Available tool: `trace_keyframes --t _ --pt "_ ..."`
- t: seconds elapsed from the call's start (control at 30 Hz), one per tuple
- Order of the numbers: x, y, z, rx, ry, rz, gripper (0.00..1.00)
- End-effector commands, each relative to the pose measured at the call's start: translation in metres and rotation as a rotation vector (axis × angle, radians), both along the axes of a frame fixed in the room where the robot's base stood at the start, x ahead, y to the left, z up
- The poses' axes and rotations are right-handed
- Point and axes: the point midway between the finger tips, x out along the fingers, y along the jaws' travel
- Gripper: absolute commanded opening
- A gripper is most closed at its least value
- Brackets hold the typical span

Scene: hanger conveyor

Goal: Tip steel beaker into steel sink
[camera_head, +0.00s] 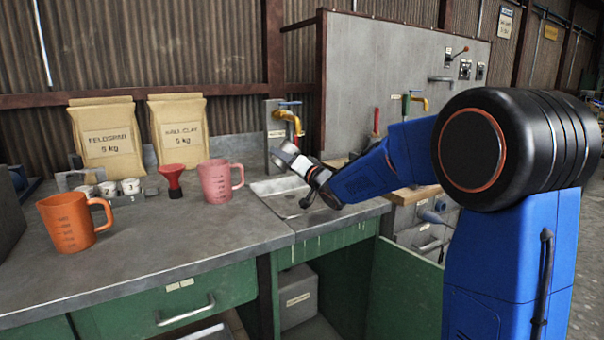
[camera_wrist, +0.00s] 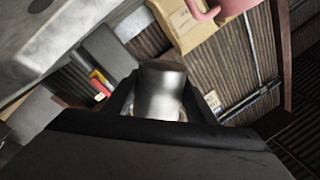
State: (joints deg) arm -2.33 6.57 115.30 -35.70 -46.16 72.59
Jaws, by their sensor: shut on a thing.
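My gripper (camera_head: 300,166) is over the steel sink (camera_head: 268,187) in the head view. It is shut on the steel beaker (camera_head: 284,156), which is held tilted near the yellow tap. In the wrist view the beaker (camera_wrist: 160,92) shows as a shiny metal cylinder between the dark fingers (camera_wrist: 160,106). The inside of the beaker and any contents cannot be made out. The sink is set in the right end of the grey counter, and my arm hides part of it.
An orange jug (camera_head: 70,222) is farther left. Two paper bags (camera_head: 105,138) stand at the back. A yellow tap (camera_head: 288,117) rises behind the sink. The counter's front is clear.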

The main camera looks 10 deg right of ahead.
Motion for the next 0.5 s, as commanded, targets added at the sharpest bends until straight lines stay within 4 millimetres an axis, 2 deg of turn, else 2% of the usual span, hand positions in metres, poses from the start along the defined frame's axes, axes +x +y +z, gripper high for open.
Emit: trace_keyframes --t 0.5 --pt "-0.0004 0.0004 0.0007 0.101 0.025 -0.001 0.23"
